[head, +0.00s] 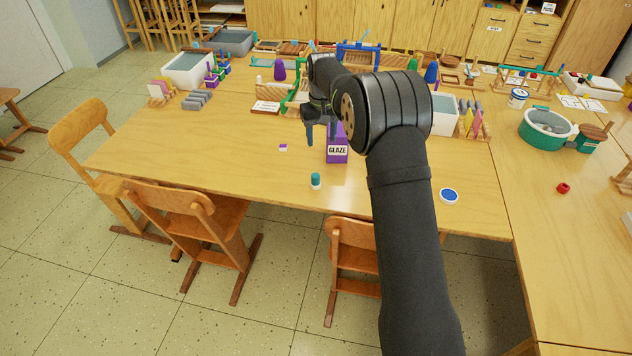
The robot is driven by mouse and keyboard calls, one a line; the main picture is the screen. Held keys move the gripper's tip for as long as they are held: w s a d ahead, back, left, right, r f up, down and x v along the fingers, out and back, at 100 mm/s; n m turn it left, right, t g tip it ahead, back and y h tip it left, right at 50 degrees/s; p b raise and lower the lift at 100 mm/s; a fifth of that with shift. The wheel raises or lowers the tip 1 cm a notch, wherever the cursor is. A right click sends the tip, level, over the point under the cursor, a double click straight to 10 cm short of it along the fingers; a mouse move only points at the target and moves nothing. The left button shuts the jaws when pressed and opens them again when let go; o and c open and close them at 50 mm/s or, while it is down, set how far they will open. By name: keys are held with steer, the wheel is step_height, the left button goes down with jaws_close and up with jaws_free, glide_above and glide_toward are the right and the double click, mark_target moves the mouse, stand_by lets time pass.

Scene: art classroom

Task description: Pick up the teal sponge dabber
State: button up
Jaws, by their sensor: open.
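I see nothing held between the fingers.
The GLAZE box stands just behind and right of the dabber. A small purple and white block (283,148) lies to the left, and a blue-topped round lid or dish (448,196) lies to the right. The table's front left (220,165) is clear. Bins and racks crowd the back.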

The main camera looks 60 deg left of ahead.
steer(key=s, duration=0.2)
glide_toward(315, 175)
steer(key=f, duration=0.5)
steer(key=shift+s+d+f, duration=0.15)
steer(key=shift+d+f, duration=0.05)
steer(key=shift+d, duration=0.1)
steer(key=shift+w+a+f, duration=0.15)
steer(key=shift+f, duration=1.2)
steer(key=shift+w+a+f, duration=0.1)
steer(key=shift+a+f, duration=0.05)
steer(key=shift+f, duration=1.15)
steer(key=c, duration=1.1)
steer(key=shift+o, duration=0.2)
steer(key=shift+r, duration=0.1)
